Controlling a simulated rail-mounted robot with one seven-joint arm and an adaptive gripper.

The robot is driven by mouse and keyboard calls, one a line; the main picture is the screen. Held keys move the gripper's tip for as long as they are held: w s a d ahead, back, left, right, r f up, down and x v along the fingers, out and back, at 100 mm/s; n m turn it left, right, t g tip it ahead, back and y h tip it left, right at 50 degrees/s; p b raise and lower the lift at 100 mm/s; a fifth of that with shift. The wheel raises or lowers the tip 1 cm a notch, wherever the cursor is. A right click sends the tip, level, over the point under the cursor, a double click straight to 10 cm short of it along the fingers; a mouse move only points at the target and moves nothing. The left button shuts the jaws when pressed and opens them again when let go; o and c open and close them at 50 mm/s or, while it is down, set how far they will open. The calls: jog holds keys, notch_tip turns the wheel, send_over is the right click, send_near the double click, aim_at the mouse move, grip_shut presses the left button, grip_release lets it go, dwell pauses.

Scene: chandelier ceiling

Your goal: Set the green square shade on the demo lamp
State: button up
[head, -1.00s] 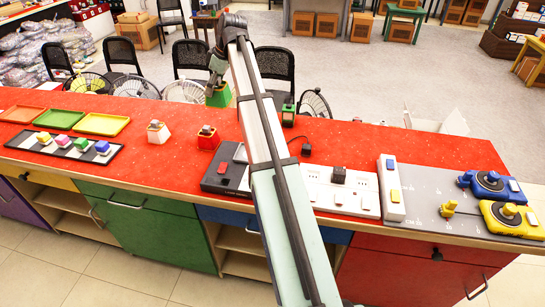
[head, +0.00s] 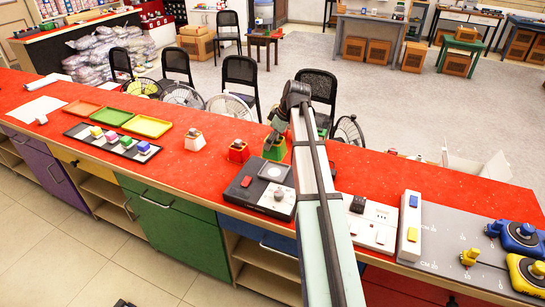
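The green square shade (head: 274,151) hangs under my gripper (head: 279,136), just behind the dark base unit as seen in the head view. My gripper appears shut on its top, though the fingers are small and partly hidden. The dark unit (head: 240,193), probably the demo lamp's base, has a red button, a pale square plate with a round disc (head: 275,172), and a small knob panel. The shade looks upright and apart from the plate; its exact height over the counter is hard to tell.
A white shade (head: 195,140) and a red shade (head: 238,151) stand to the left on the red counter (head: 352,167). A small dark green item (head: 322,126) is behind my arm. A black tray (head: 112,141) with coloured blocks lies left; a white socket panel (head: 372,222) lies right.

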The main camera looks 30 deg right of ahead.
aim_at(282, 141)
jog(key=shift+f+p, duration=0.85)
jog(key=shift+f, duration=3.55)
jog(key=shift+f, duration=0.15)
jog(key=o, duration=1.2)
jog(key=b+v, duration=0.2)
jog(key=v, duration=1)
jog(key=shift+r+b, duration=0.2)
jog(key=shift+b, duration=0.1)
